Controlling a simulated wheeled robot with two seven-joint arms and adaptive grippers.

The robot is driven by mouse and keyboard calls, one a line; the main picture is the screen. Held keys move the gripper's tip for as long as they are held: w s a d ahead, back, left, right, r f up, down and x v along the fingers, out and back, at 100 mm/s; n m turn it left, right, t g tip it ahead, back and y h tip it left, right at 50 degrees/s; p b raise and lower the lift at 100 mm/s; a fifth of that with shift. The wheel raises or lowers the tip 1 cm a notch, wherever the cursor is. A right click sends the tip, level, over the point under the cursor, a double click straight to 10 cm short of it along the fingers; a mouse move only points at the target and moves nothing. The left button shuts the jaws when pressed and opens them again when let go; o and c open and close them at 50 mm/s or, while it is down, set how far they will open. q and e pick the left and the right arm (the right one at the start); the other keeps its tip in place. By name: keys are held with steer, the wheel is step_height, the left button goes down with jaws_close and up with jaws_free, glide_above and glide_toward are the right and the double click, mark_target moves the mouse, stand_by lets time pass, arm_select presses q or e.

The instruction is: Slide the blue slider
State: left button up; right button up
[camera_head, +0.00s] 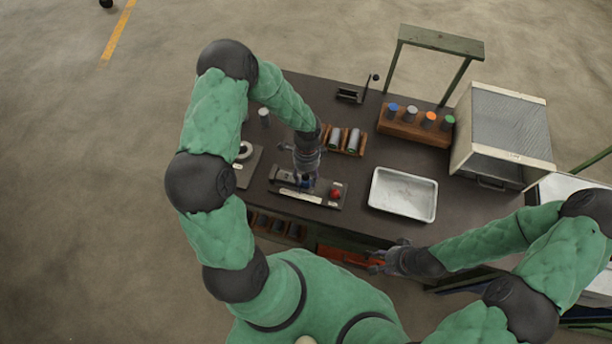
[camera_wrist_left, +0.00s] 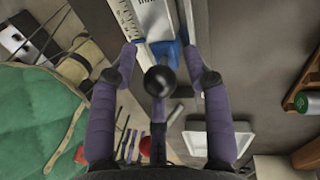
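The blue slider (camera_wrist_left: 166,50) shows in the left wrist view on a pale metal rail, with a scale strip beside it. A black ball knob (camera_wrist_left: 159,80) stands in front of it, between my left gripper's fingers (camera_wrist_left: 163,62). Those fingers are spread, one on each side, with gaps to the knob. In the head view my left gripper (camera_head: 304,182) points down over a dark panel (camera_head: 340,205) on the table. A bit of blue (camera_head: 306,184) shows under its tips; the gripper hides most of it. My right gripper (camera_head: 376,262) hangs near the table's front edge, its finger opening unclear.
A red knob (camera_head: 335,193) sits on the panel right of my left gripper. A metal tray (camera_head: 374,205) lies further right. A wooden rack (camera_head: 402,129) with coloured-top cylinders, a wooden holder (camera_head: 325,145) and a grey box furnace (camera_head: 505,130) stand behind.

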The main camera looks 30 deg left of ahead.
arm_select(q)
jaws_close()
steer(key=shift+w+d, duration=0.1)
steer(key=shift+d, duration=0.7)
steer(key=shift+o, duration=0.7)
jaws_free()
steer(key=shift+f, duration=0.1)
steer(key=shift+o, duration=0.7)
steer(key=shift+w+d, duration=0.1)
steer(key=shift+d, duration=0.1)
steer(key=shift+a, duration=0.1)
